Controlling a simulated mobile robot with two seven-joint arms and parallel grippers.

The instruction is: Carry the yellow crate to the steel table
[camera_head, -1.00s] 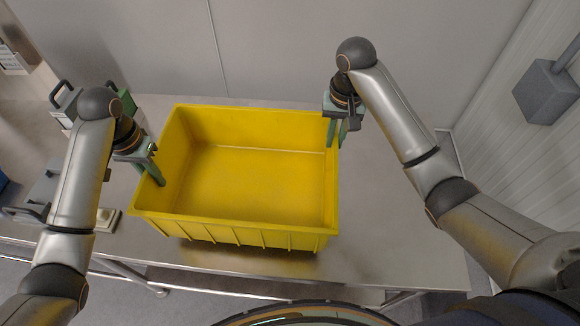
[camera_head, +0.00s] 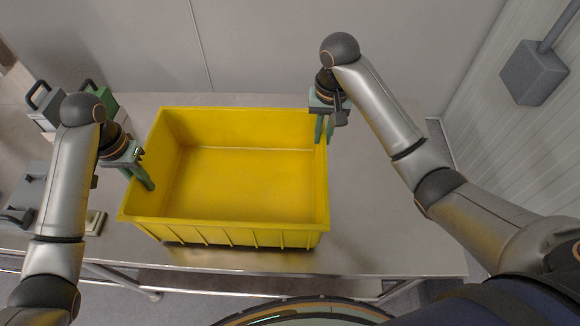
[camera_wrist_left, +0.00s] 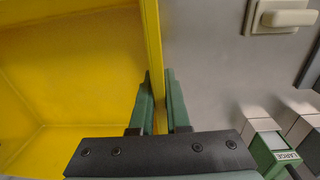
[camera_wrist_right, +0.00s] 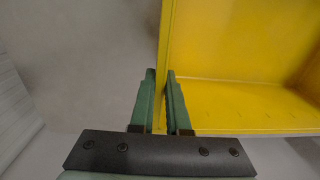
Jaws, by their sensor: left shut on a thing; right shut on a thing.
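The yellow crate (camera_head: 240,236) is open-topped and looks empty. It is over the steel table (camera_head: 385,215), level, near the table's front edge; I cannot tell whether its base touches the top. My left gripper (camera_head: 146,180) is shut on the crate's left wall, and the left wrist view shows the wall between its fingers (camera_wrist_left: 159,105). My right gripper (camera_head: 324,130) is shut on the right wall near the far corner. The right wrist view shows that wall between the fingers (camera_wrist_right: 161,105). The crate's underside is hidden.
Grey cases with black handles (camera_head: 40,100) and a green box (camera_head: 97,95) stand on the left of the table. A pale block (camera_head: 96,222) lies near the crate's left side. The table is clear to the right. A wall runs behind, and a grey box (camera_head: 533,72) is on the right wall.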

